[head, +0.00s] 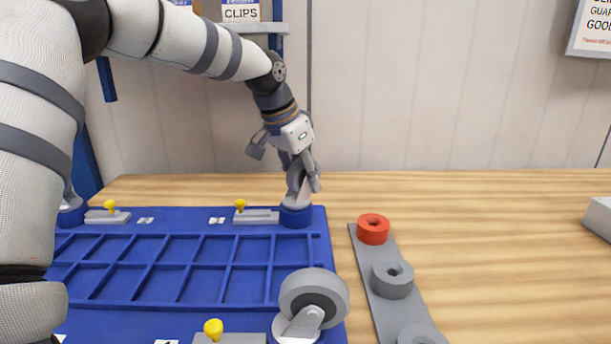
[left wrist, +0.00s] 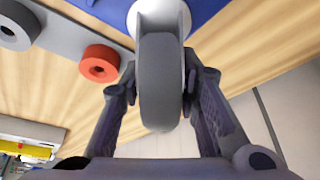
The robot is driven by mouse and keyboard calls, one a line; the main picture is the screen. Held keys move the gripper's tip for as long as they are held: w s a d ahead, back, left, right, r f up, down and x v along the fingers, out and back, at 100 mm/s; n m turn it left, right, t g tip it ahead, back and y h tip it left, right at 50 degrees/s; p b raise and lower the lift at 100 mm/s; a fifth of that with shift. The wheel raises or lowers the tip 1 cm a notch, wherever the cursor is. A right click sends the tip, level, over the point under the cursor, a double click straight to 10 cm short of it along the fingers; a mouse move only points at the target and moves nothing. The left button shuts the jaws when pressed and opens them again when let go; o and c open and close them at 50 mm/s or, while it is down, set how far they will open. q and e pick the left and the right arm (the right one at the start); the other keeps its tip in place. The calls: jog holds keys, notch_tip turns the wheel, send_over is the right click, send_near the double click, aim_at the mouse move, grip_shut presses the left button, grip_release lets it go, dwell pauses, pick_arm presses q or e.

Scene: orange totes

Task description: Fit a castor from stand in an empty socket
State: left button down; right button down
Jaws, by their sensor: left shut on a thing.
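My left gripper (head: 303,180) points down at the far right corner of the blue tray (head: 272,312), shut on a castor (head: 297,201). In the left wrist view the castor's grey wheel (left wrist: 160,85) is between the fingers, its pale fork towards the blue tray. The castor is at the blue round socket (head: 296,217); I cannot tell whether it is fully seated. Another castor (head: 313,290) stands wheel up at the near right corner. The grey stand (head: 367,256) to the right carries a red ring holder (head: 373,229) and grey ring holders (head: 392,279), with no castor in those seen.
Latches with yellow knobs (head: 240,205) sit along the tray edges. The far left socket (head: 70,216) is partly behind my arm. A pale grey object (head: 599,217) lies at the right edge. The wooden table between it and the stand is clear.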

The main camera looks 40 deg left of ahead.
pick_arm(q)
jog(key=shift+f, duration=0.1)
jog(key=c, duration=1.1)
grip_release()
jog(key=v, duration=1.2)
